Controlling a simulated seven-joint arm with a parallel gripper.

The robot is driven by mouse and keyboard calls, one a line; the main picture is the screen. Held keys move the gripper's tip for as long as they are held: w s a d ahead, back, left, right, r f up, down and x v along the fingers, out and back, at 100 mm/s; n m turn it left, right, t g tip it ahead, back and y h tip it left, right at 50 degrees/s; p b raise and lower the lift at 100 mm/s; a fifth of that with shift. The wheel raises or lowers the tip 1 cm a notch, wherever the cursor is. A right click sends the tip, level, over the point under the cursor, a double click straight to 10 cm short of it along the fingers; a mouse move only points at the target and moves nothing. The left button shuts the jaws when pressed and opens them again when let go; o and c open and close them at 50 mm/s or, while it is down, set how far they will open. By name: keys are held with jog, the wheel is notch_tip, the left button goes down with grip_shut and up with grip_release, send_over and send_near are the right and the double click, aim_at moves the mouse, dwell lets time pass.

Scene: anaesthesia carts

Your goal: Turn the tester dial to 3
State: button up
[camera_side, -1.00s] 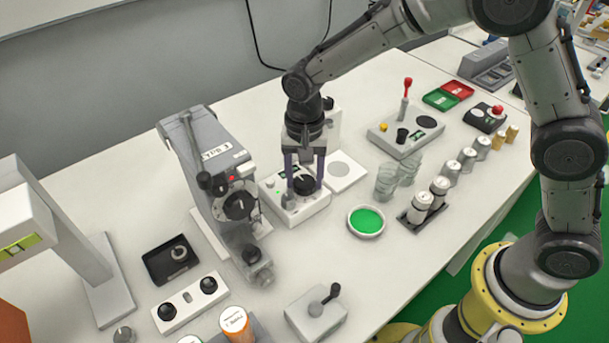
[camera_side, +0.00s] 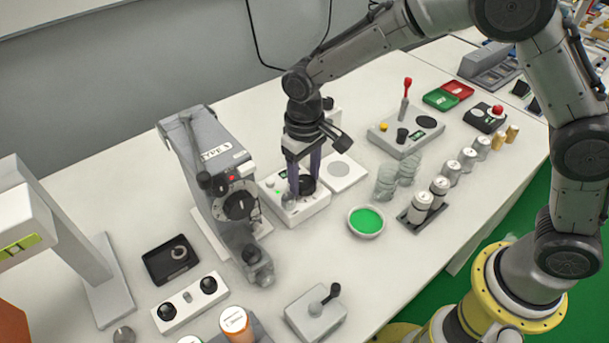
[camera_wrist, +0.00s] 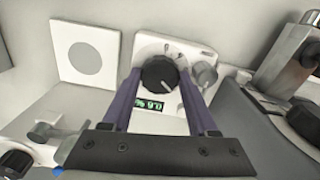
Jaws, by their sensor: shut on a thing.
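The tester (camera_side: 303,206) is a white box on the table, right of the grey machine. Its black dial (camera_side: 307,185) sits on its top. My gripper (camera_side: 304,188) comes down over the dial, its two purple fingers on either side and closed on it. The wrist view shows the dial (camera_wrist: 160,74) between the fingertips, with a white pointer line and small marks around it. The marks are too small to read. A green lit display (camera_wrist: 149,104) sits beside the dial.
The grey machine (camera_side: 222,180) stands close on the left. A white plate with a grey disc (camera_side: 341,171) lies to the right. A green round dish (camera_side: 366,221), clear cups (camera_side: 386,182) and a vial rack (camera_side: 427,205) stand further right. The table in front is partly clear.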

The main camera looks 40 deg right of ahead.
aim_at(305, 181)
jog(key=n, duration=0.5)
jog(key=shift+r+n, duration=0.1)
jog(key=shift+n, duration=0.2)
jog(key=n, duration=0.5)
dwell(0.4)
jog(key=o, duration=1.4)
jog(key=shift+c, duration=0.2)
notch_tip(305, 181, up, 14)
